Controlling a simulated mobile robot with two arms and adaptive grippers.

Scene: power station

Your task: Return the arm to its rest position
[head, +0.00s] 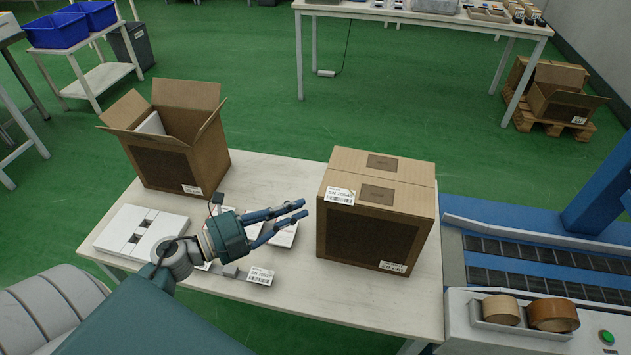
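My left gripper (298,222) is over the middle of the white table (272,178), at the end of my arm that comes in from the lower left. Its two blue fingers point right toward the closed box, with a gap between them and nothing seen in it. Small pale boxes (286,237) lie on the table under and beside the gripper, partly hidden by it. My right gripper is not in view.
An open carton (205,155) stands at the table's back left, and a closed carton (372,235) at the right. White flat boxes (128,225) lie at the left. A conveyor (545,255) with tape rolls (502,309) is at the right. Green floor lies behind the table.

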